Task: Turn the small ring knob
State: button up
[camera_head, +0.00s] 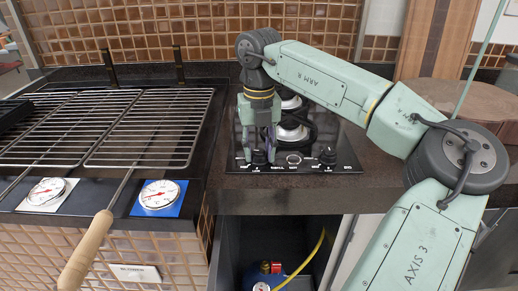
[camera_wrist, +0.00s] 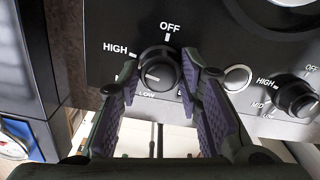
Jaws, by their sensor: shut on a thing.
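A small black round knob (camera_wrist: 160,72) sits on the dark hob panel, with OFF above it, HIGH at its upper left and LOW below. Its pale pointer mark faces left, between HIGH and LOW. My gripper (camera_wrist: 159,78) has a fingertip on each side of this knob and is shut on it. In the head view my gripper (camera_head: 262,150) points down at the left end of the hob's front panel and partly hides the knob. I cannot read which burner the knob serves.
A second black knob (camera_wrist: 297,98) stands to the right, past a round metal ring (camera_wrist: 237,78) on the panel. Burners (camera_head: 290,131) lie behind. A grill rack (camera_head: 150,125) with a wooden handle (camera_head: 85,250) and two dial gauges (camera_head: 158,195) is at left.

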aim_at(259, 151)
dwell(0.3)
jog(key=o, duration=1.2)
notch_tip(259, 151, up, 12)
jog(key=shift+r, duration=0.1)
